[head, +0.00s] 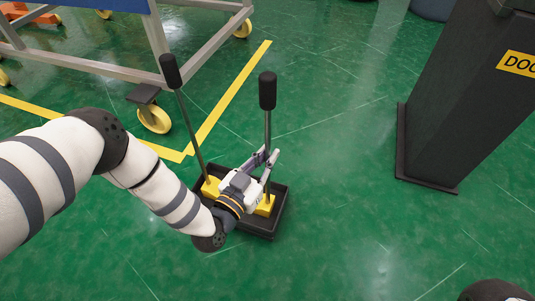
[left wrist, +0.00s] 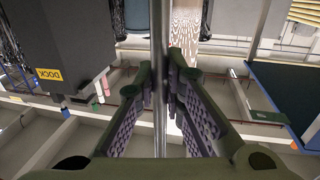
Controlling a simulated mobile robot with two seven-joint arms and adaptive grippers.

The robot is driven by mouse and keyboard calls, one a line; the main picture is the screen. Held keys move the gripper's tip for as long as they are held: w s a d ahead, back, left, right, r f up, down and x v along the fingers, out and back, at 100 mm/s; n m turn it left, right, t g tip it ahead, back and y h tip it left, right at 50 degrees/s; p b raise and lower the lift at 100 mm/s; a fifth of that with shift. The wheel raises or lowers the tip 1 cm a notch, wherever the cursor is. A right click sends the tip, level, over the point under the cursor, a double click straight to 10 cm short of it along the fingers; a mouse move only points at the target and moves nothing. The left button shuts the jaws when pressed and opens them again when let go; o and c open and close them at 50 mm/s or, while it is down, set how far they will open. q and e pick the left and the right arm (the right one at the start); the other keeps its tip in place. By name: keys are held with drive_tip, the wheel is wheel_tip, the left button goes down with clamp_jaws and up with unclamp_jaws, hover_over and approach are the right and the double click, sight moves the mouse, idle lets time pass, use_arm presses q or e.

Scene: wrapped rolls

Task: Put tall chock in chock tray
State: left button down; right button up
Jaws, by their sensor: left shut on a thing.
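The chock tray (head: 262,234) is a shallow black tray on the green floor. A tall chock (head: 265,207), a yellow block with an upright metal rod and black grip, stands within the tray's outline at its right side. Whether its block touches the tray bottom I cannot tell. A second yellow chock (head: 211,187) with a leaning rod and black grip is at the tray's left side. My left gripper (head: 268,160) is shut on the right chock's rod, below the grip. The rod (left wrist: 160,60) runs between the fingers in the left wrist view. My right gripper is not in view.
A dark post (head: 455,90) with a yellow DOCK label stands at the right. A wheeled metal cart (head: 105,68) is at the upper left, its yellow caster (head: 154,119) near the leaning rod. Yellow floor lines (head: 235,92) meet behind the tray. The floor right of the tray is clear.

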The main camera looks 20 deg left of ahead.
use_arm(q)
drive_tip(key=c, duration=2)
unclamp_jaws()
drive_tip(key=shift+f, duration=0.1)
drive_tip(key=shift+c, duration=0.2)
drive_tip(key=o, duration=0.4)
drive_tip(key=shift+c, duration=0.2)
drive_tip(key=shift+s+r, duration=0.1)
drive_tip(key=shift+r, duration=0.15)
drive_tip(key=p+v, duration=0.4)
drive_tip(key=v, duration=0.8)
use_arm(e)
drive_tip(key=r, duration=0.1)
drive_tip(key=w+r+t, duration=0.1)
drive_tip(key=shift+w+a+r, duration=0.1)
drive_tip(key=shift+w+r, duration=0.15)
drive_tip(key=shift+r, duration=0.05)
